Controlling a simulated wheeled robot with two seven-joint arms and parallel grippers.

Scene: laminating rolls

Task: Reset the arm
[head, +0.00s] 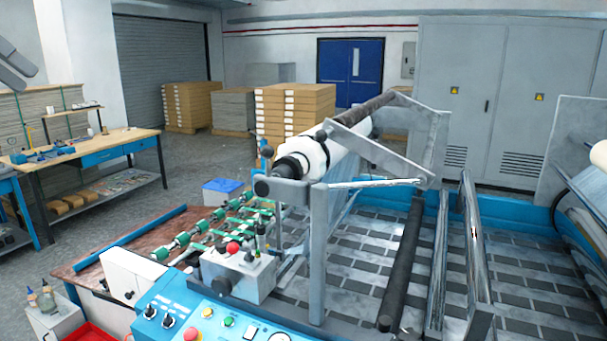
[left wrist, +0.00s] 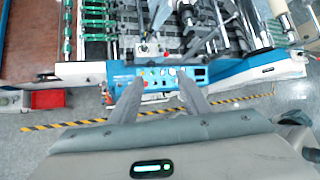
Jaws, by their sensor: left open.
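My left gripper (head: 20,66) shows at the upper left edge of the head view, raised in the air, with only its grey fingers in the picture. In the left wrist view my left gripper (left wrist: 160,84) has its two fingers apart with nothing between them. Beyond them lies the machine's blue control panel (left wrist: 165,76), with floor showing under the fingers. The gripper touches nothing that I can see. My right gripper is in neither view.
The laminating machine fills the right and front, with a white roll (head: 325,152) on its frame and a control panel (head: 205,320). A wooden workbench (head: 110,143) stands at the left. Stacked cartons (head: 290,112) stand behind. Grey floor (head: 215,165) is free between bench and machine.

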